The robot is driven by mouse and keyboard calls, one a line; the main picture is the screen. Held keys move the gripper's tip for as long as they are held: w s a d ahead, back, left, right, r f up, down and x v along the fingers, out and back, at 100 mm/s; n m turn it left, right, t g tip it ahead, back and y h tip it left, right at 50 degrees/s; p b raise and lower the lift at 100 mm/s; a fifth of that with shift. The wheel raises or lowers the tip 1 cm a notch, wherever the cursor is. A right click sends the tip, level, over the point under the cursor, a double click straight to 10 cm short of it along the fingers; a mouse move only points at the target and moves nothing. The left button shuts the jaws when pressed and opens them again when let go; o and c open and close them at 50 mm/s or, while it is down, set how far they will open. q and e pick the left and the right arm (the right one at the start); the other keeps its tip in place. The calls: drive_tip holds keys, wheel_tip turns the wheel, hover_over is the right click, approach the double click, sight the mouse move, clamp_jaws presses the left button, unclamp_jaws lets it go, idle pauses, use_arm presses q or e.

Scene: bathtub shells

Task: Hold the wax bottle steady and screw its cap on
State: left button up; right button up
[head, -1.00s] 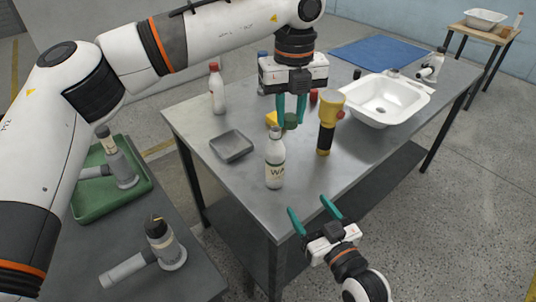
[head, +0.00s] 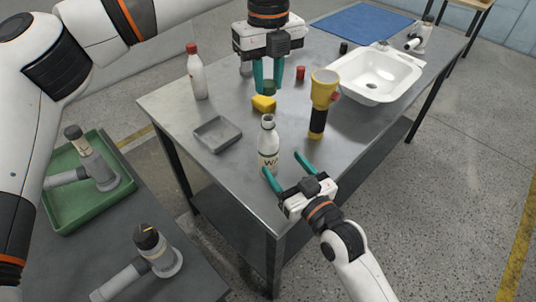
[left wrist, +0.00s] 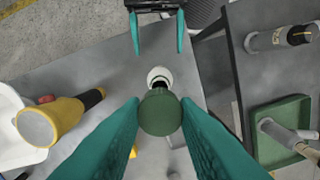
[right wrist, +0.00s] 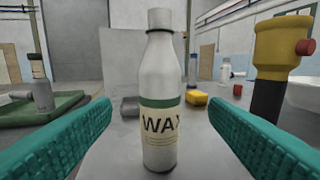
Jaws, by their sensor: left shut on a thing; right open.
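The white wax bottle (head: 268,147) stands upright and uncapped near the table's front edge; its label shows in the right wrist view (right wrist: 160,120). My right gripper (head: 285,163) is open, its fingers spread toward the bottle but not closed on it; in the right wrist view the bottle stands between and beyond the fingertips (right wrist: 170,120). My left gripper (head: 267,88) is shut on the green cap (head: 268,87), held above the table behind the bottle. In the left wrist view the cap (left wrist: 160,112) sits between the fingers and partly covers the bottle (left wrist: 159,76).
A yellow flashlight-like tool (head: 320,100) stands right of the bottle. A grey tray (head: 217,133) lies left, a yellow block (head: 263,103) behind, and a red-capped bottle (head: 197,72) farther back. A white sink (head: 375,75) and a small red cap (head: 300,72) are to the right.

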sight(264, 141)
drive_tip(key=x, duration=1)
drive_tip(key=shift+s, duration=0.1)
drive_tip(key=shift+c, duration=0.6)
drive_tip(key=c, duration=1.3)
use_arm(q)
drive_tip(key=shift+f, duration=2.5)
use_arm(e)
drive_tip(key=shift+c, duration=0.2)
use_arm(q)
drive_tip(key=shift+f, duration=0.85)
drive_tip(key=shift+f, duration=0.6)
use_arm(e)
clamp_jaws()
